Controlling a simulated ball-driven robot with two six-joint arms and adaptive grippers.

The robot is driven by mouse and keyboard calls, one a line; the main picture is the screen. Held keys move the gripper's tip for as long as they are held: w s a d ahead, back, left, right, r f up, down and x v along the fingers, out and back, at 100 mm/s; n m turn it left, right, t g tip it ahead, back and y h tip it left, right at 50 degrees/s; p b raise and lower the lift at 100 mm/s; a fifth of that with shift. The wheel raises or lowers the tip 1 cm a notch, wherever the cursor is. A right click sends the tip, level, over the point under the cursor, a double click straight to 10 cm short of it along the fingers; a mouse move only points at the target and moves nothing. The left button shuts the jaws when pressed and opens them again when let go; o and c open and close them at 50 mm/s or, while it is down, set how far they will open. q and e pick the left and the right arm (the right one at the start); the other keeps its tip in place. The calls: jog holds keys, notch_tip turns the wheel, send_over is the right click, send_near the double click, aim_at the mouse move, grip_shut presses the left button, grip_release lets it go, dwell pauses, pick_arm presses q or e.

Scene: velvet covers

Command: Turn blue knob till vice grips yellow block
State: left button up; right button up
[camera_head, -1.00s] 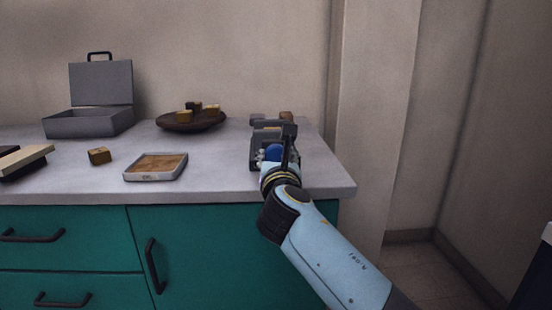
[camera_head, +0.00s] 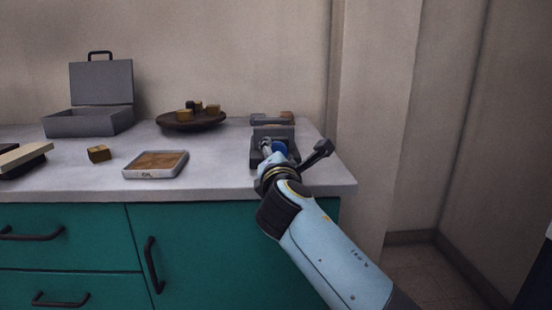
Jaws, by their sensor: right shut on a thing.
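The grey vice (camera_head: 273,131) stands near the right end of the worktop. Its blue knob (camera_head: 280,147) faces me and is partly covered by my right gripper (camera_head: 285,151). That gripper is shut on the knob, with a dark part of it sticking out up and to the right. A small yellowish-brown block (camera_head: 287,114) shows at the back of the vice. I cannot tell whether the jaws touch it. My left gripper is not in view.
A brown bowl (camera_head: 165,125) with several blocks stands behind left. A grey open case (camera_head: 88,123), a shallow tray (camera_head: 130,173) and a loose block (camera_head: 98,154) lie further left. The worktop between tray and vice is clear. A wall stands close behind right.

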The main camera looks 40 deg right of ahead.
jog(key=m, duration=0.2)
jog(key=shift+f+m+b, duration=0.15)
jog(key=shift+m+b, duration=0.25)
jog(key=m+b, duration=0.1)
jog(key=m, duration=0.2)
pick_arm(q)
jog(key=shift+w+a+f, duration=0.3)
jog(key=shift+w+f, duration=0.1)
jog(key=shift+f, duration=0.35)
pick_arm(e)
jog(key=shift+m, duration=0.5)
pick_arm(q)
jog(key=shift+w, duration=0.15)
pick_arm(e)
jog(key=o, duration=1.2)
